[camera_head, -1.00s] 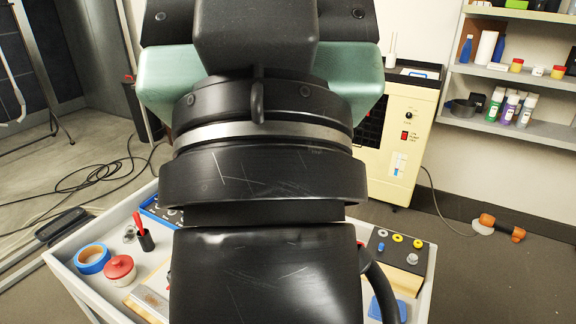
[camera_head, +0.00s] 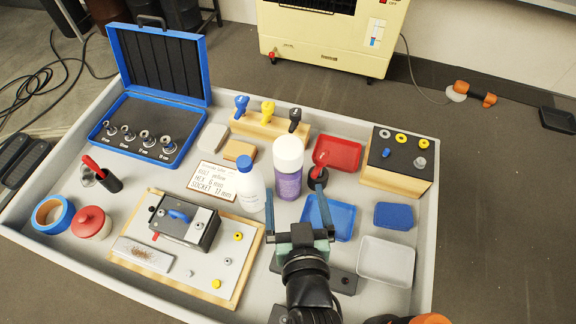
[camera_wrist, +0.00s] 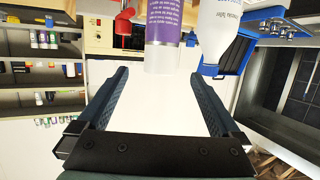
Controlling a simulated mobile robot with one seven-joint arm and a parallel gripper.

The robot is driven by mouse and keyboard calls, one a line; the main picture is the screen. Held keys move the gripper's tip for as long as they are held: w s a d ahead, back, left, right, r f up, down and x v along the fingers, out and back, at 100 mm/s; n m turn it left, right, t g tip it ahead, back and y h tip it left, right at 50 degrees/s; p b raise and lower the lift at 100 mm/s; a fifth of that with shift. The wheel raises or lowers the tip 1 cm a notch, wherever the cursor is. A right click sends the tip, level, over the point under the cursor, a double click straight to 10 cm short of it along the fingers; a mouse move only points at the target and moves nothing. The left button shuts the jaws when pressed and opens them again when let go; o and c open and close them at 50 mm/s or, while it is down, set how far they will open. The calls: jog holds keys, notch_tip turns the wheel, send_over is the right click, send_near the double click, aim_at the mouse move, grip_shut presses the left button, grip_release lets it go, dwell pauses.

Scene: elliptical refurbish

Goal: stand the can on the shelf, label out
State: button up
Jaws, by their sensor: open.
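The can (camera_head: 289,183) is a purple spray can with a white cap, standing upright in the grey tray. In the wrist view the can (camera_wrist: 163,25) appears upside down at the top, with small label print facing the camera. My gripper (camera_head: 297,192) is open, its fingers pointing at the can from the front. In the wrist view my gripper (camera_wrist: 161,73) is empty, and the can seems to lie just beyond the fingertips. The shelf (camera_wrist: 25,83), with several bottles and jars, shows at the left of the wrist view. It is out of the head view.
A white bottle with a blue cap (camera_head: 250,188) stands close left of the can. A red bin (camera_head: 338,154), a blue bin (camera_head: 338,222) and a black round-based item (camera_head: 317,178) are close on the right. An open blue case (camera_head: 150,130) stands at the back left.

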aim_at(291, 169)
jog(key=x, duration=0.5)
jog(key=p+x, duration=0.1)
jog(key=x, duration=0.1)
jog(key=shift+w+f, duration=0.2)
jog(key=shift+f, duration=0.2)
jog(key=shift+p+x, duration=0.3)
jog(key=shift+x, duration=2.05)
jog(key=shift+a+f, duration=0.1)
jog(key=shift+a, duration=0.05)
grip_shut()
